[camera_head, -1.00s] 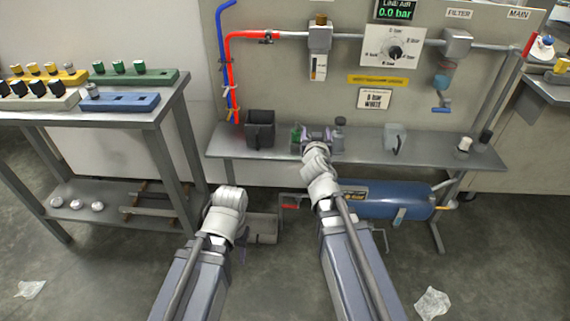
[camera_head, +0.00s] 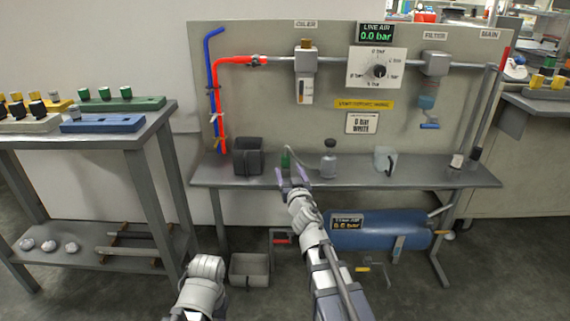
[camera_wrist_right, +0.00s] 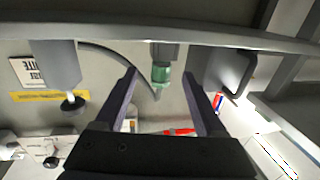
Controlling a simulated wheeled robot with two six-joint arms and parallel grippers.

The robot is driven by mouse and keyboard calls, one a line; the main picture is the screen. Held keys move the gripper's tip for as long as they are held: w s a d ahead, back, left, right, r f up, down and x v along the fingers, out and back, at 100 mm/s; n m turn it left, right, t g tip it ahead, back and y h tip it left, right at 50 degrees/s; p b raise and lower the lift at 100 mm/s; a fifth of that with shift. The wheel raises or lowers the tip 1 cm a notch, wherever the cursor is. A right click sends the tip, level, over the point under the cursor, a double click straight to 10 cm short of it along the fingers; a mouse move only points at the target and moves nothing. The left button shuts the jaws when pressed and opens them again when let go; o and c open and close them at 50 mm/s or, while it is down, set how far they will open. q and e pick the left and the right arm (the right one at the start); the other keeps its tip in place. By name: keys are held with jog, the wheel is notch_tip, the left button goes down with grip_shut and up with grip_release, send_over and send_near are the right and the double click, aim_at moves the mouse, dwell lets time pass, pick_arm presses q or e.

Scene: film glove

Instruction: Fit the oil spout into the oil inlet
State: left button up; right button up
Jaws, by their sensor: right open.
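The oil can, with a green body (camera_head: 286,160) and thin curved spout, stands on the shelf in the head view. In the wrist view, which looks upside down, its green part (camera_wrist_right: 161,74) shows between the fingers, apart from them. My right gripper (camera_head: 293,176) is open and empty, in front of the can at the shelf's front edge; its two fingers also show in the wrist view (camera_wrist_right: 159,82). The oiler (camera_head: 305,78) hangs on the pipe above, with a brass cap (camera_head: 306,43) on top; an inlet hole cannot be made out. My left gripper is hidden; only its arm shows, low.
On the shelf (camera_head: 225,178), a dark bin (camera_head: 247,157) stands left of the can. A dark-capped bottle (camera_head: 328,160) and a clear mug (camera_head: 384,158) stand to its right. A blue tank (camera_head: 375,230) lies below. A side table (camera_head: 140,138) stands left.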

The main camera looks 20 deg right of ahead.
aim_at(287, 164)
jog(key=shift+w+d+r+p, duration=0.1)
jog(key=shift+w+r+p, duration=0.05)
jog(key=shift+w, duration=1.25)
jog(key=shift+w+d+r+p, duration=0.1)
jog(key=shift+w+p, duration=0.05)
jog(key=shift+w, duration=1.25)
jog(key=shift+c, duration=0.2)
jog(key=shift+s, duration=0.1)
grip_shut()
